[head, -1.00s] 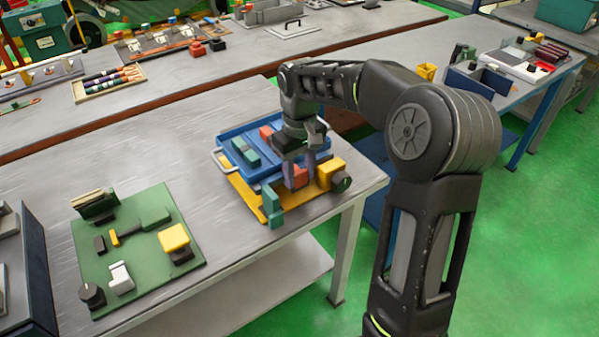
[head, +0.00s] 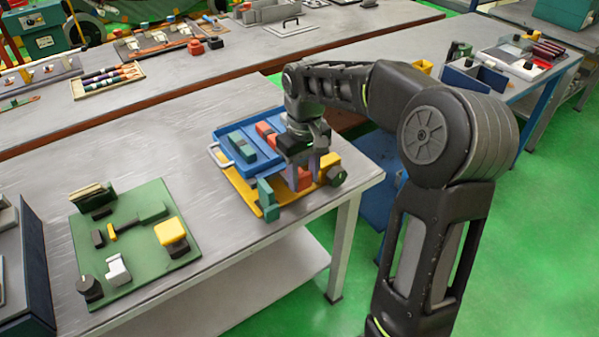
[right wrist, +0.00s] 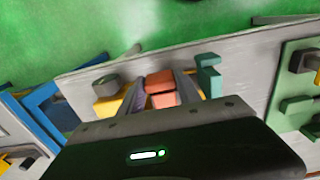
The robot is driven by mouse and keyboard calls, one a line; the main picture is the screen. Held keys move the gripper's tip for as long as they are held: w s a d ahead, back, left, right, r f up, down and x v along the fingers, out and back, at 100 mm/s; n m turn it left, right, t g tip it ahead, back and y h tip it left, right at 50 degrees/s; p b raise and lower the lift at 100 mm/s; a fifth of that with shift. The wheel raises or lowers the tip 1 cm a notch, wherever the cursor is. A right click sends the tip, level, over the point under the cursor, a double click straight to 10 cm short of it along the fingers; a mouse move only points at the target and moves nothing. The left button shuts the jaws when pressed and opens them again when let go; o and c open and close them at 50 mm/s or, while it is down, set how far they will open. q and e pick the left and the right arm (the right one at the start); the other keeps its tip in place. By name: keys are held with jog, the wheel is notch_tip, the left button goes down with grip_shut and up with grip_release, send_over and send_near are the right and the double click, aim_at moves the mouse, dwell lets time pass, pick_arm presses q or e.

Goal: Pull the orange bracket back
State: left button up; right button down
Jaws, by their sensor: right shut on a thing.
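The orange bracket (head: 304,179) is a small red-orange block on the yellow plate (head: 240,187), between an upright teal bracket (head: 267,198) and a yellow block with a dark knob (head: 329,164). My right gripper (head: 301,176) reaches down from above, its grey fingers on either side of the orange bracket, shut on it. In the right wrist view the orange bracket (right wrist: 161,97) sits between the two fingers. The fingers hide part of it, so I cannot tell whether its underside touches the plate. My left gripper is not in view.
A blue tray (head: 222,154) holding green and orange-red blocks lies directly behind the bracket. A green board (head: 130,262) with several parts lies on the left of the table. The grey table (head: 150,163) is bare between them. Its edge is close on the right.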

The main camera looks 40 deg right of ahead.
aim_at(304, 176)
jog(key=shift+s, duration=0.3)
jog(key=shift+w, duration=0.15)
jog(key=c, duration=0.8)
grip_release()
jog(key=shift+c, duration=0.2)
notch_tip(304, 176, up, 8)
jog(key=shift+f, duration=0.1)
